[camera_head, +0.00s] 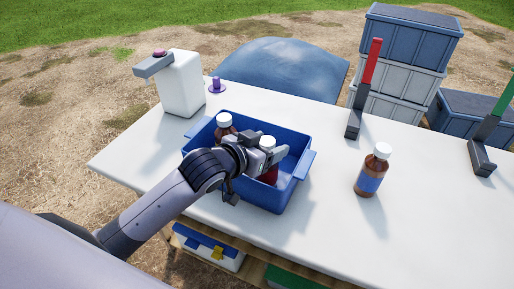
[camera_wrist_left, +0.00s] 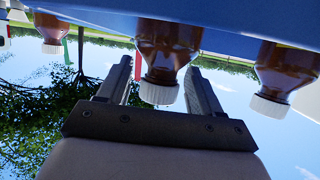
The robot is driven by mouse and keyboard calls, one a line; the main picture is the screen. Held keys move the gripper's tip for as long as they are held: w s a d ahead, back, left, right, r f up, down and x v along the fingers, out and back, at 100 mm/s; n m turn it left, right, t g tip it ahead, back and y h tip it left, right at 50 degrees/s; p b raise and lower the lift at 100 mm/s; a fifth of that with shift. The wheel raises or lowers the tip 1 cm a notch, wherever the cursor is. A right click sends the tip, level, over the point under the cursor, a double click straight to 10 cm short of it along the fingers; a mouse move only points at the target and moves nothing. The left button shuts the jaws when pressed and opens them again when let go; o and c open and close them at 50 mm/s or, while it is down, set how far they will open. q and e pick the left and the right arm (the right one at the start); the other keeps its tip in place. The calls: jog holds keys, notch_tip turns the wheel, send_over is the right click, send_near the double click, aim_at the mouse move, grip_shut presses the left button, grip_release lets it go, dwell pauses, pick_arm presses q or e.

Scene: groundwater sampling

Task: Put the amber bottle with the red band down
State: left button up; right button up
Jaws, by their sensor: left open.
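The amber bottle with the red band (camera_head: 268,177) stands inside the blue tray (camera_head: 304,168), its white cap showing above my gripper. My left gripper (camera_head: 272,157) is at this bottle's upper part, hiding some of it. In the wrist view, which looks upside down, the fingers of my left gripper (camera_wrist_left: 160,68) are spread on both sides of the amber bottle (camera_wrist_left: 166,45), with a gap on each side. The bottle's base is hidden by the tray wall and my arm. My right gripper is not in view.
A second amber bottle (camera_head: 225,126) stands in the tray's back left; it also shows in the wrist view (camera_wrist_left: 285,72). An amber bottle with a blue band (camera_head: 371,172) stands on the white table (camera_head: 325,220). Behind are a white dispenser (camera_head: 181,85) and red-handled (camera_head: 371,64) and green-handled tools (camera_head: 496,115).

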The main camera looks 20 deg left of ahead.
pick_arm(q)
jog(key=v, duration=1.2)
jog(key=shift+p, duration=0.3)
jog(key=s+a+f+n+g+y, duration=0.3)
jog(key=s+f+g, duration=0.6)
jog(key=s+f, duration=0.8)
jog(key=w+d+f+m+t+h+p, duration=0.1)
jog(key=w+d+f+m+t+p, duration=0.1)
jog(key=w+f+t+p, duration=0.2)
jog(key=shift+w+d+f+t, duration=0.25)
jog(key=shift+w+t, duration=0.4)
jog(key=shift+t, duration=0.55)
